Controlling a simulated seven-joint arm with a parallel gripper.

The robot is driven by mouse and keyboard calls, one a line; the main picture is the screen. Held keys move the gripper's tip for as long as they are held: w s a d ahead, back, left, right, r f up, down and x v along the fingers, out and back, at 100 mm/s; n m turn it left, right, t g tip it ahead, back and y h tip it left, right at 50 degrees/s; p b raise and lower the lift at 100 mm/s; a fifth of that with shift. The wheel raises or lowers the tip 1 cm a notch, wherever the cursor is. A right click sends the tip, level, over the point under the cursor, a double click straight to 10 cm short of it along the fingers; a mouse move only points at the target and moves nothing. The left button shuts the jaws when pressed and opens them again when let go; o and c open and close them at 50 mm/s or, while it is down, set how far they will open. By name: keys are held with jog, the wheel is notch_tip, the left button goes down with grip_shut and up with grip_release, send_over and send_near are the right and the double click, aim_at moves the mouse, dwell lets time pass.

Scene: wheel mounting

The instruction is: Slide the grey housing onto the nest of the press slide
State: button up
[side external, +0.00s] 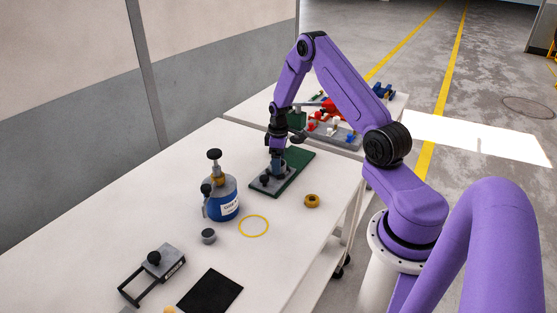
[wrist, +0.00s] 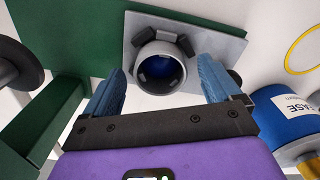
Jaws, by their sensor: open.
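The grey housing (wrist: 152,50) is a round, open cup with blue showing inside, in the wrist view. It stands on the grey slide plate (wrist: 212,50), with dark stop blocks against its far side. The plate (side external: 262,187) lies on a green base (side external: 296,166) in the side view. My gripper (wrist: 161,66) is open, with one blue finger on each side of the housing and gaps visible beside it. In the side view my gripper (side external: 277,167) is low over the plate and hides most of the housing. Whether the housing is fully seated cannot be told.
A blue labelled bottle (side external: 222,198) stands left of the plate. A small grey cylinder (side external: 208,237), yellow ring (side external: 253,226), brass-coloured ring (side external: 312,201), black mat (side external: 210,292) and grey sliding fixture (side external: 163,264) lie nearer. A black handwheel (wrist: 18,66) is close at left.

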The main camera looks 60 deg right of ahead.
notch_tip(320, 180, up, 17)
jog(key=shift+r, duration=0.2)
dwell(0.5)
jog(key=shift+a, duration=0.1)
jog(key=s+a+r+n, duration=0.2)
jog(key=s+a+r, duration=0.15)
jog(key=a, duration=0.95)
jog(key=s+a+r+n, duration=0.2)
jog(key=s+a, duration=0.3)
jog(key=a, duration=0.7)
jog(key=s+a+n, duration=0.2)
jog(key=s+a, duration=0.1)
jog(key=s, duration=0.8)
jog(key=s+a+n, duration=0.2)
jog(key=s+a, duration=0.1)
jog(key=s, duration=0.8)
